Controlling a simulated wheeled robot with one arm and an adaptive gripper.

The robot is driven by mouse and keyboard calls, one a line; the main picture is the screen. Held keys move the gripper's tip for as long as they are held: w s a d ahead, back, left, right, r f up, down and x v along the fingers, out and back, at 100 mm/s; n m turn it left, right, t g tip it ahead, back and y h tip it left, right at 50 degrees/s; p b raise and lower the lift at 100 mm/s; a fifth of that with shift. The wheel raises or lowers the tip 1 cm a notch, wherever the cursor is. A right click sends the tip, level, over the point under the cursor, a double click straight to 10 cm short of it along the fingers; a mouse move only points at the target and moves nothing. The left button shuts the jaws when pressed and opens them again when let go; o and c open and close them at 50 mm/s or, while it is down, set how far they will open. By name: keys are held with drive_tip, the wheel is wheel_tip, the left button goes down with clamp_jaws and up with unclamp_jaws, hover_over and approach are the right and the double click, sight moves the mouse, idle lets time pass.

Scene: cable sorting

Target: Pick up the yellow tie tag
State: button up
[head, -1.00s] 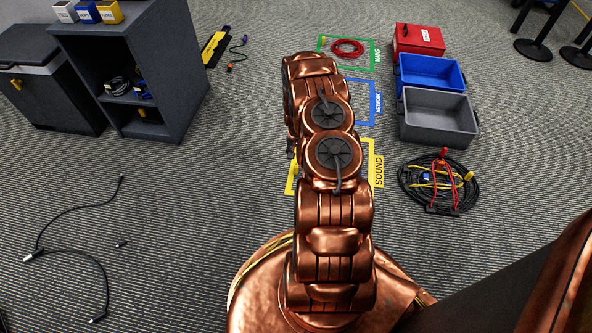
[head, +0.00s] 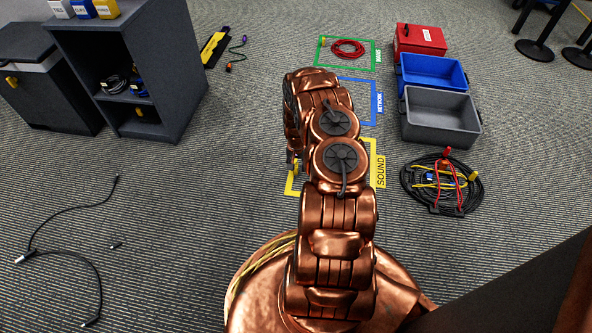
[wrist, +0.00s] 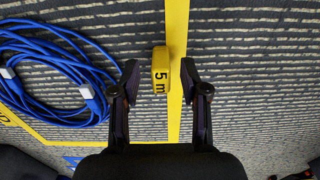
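The yellow tie tag (wrist: 161,68), marked "5 m", shows in the wrist view between the fingers of my gripper (wrist: 160,82). The fingers are open, one on each side, with a gap between each finger and the tag. The tag lies beside a strip of yellow floor tape (wrist: 177,40). In the head view my arm hides most of the gripper and most of the yellow SOUND area.
A coil of blue cable (wrist: 55,72) lies left of the tag in the wrist view. In the head view, grey (head: 440,132) and blue (head: 433,90) bins stand right of the taped areas, with a black cable coil (head: 410,185) nearer. A dark shelf (head: 178,95) stands left.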

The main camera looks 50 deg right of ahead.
drive_tip(key=c, duration=0.7)
drive_tip(key=shift+r, duration=0.1)
